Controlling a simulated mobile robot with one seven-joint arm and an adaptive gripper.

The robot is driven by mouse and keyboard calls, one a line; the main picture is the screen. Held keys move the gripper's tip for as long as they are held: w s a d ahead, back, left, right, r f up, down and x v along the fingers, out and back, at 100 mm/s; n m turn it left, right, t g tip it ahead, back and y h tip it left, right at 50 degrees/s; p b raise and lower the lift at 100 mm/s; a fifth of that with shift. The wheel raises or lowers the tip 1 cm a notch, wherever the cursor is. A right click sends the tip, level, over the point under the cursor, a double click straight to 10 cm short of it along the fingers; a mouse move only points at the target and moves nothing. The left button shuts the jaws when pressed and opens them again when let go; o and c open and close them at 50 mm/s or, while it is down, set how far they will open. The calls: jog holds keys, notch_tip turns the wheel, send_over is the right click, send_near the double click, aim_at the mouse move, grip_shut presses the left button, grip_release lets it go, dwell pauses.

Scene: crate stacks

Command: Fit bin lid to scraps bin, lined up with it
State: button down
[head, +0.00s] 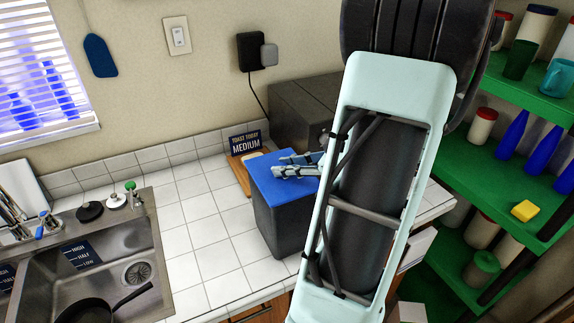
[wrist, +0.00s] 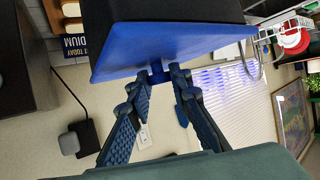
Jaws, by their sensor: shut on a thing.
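The scraps bin (head: 282,228) is a dark grey box standing on the white tiled counter. The blue bin lid (head: 268,175) lies over its top, and its edges look roughly in line with the bin's walls. My gripper (head: 300,165) reaches in from the right over the lid. In the wrist view the gripper (wrist: 163,82) is shut on a small blue knob under the lid (wrist: 180,45) as pictured, with the dark bin (wrist: 150,10) right behind it. I cannot tell whether a thin gap stays between lid and bin. My arm hides the right side.
A dark grey appliance (head: 290,112) is at the back. The sink (head: 90,255) is left, with clear tiles (head: 205,240) between. Green shelves (head: 520,90) stand right.

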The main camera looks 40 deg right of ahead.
jog(key=c, duration=1.2)
grip_release()
jog(key=shift+r+p, duration=0.35)
jog(key=shift+r, duration=3.15)
jog(key=shift+w, duration=0.1)
